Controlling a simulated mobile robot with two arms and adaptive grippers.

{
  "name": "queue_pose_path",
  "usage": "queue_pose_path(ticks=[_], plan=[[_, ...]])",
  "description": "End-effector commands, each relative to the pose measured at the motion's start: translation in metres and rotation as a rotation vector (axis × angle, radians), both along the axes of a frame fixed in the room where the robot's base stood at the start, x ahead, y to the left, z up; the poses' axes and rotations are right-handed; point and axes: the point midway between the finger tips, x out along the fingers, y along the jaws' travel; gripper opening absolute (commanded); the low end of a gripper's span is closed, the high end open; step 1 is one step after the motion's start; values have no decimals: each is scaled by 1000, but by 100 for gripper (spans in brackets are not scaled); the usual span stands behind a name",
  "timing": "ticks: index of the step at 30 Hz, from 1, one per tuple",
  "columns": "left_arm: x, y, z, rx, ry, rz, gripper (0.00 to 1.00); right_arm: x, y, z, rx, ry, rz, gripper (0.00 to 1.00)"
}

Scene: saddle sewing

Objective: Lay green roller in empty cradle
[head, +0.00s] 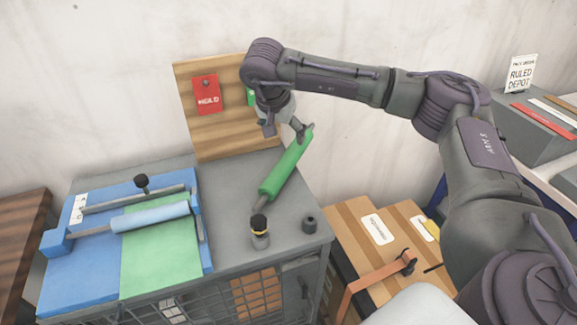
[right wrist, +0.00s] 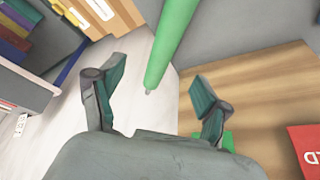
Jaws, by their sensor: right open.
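The green roller (head: 288,162) slants across the right part of the grey cabinet top, its dark lower end toward the front. I cannot tell whether its upper end rests on anything. My right gripper (head: 300,131) is at that upper end, fingers open. In the right wrist view the roller (right wrist: 172,42) shows beyond and between the spread fingers (right wrist: 160,88), with no clear grip on it. A blue fixture (head: 70,268) on the left holds a light-blue roller (head: 150,217) over a green sheet (head: 160,258). I cannot pick out an empty cradle. My left gripper is not seen.
A wooden board (head: 222,137) with a red tag (head: 206,94) stands behind the cabinet (head: 228,228). A yellow-banded dark-capped piece (head: 260,232) and a small dark cylinder (head: 309,224) stand near the front right. Cardboard boxes (head: 350,222) lie to the right, lower down.

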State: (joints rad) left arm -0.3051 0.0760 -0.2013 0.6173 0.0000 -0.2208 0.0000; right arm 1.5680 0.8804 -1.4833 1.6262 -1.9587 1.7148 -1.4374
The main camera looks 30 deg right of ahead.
Motion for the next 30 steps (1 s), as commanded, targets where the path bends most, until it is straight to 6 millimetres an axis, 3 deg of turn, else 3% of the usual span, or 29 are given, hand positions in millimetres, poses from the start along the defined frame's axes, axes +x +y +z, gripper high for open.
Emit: queue_pose_path(ticks=[12,20,30], plan=[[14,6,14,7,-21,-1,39,15,-23,-65,-4,6,0,76],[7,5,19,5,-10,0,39,21,-29,-82,-3,5,2,76],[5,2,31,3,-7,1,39,36,-41,-122,-2,3,2,76]])
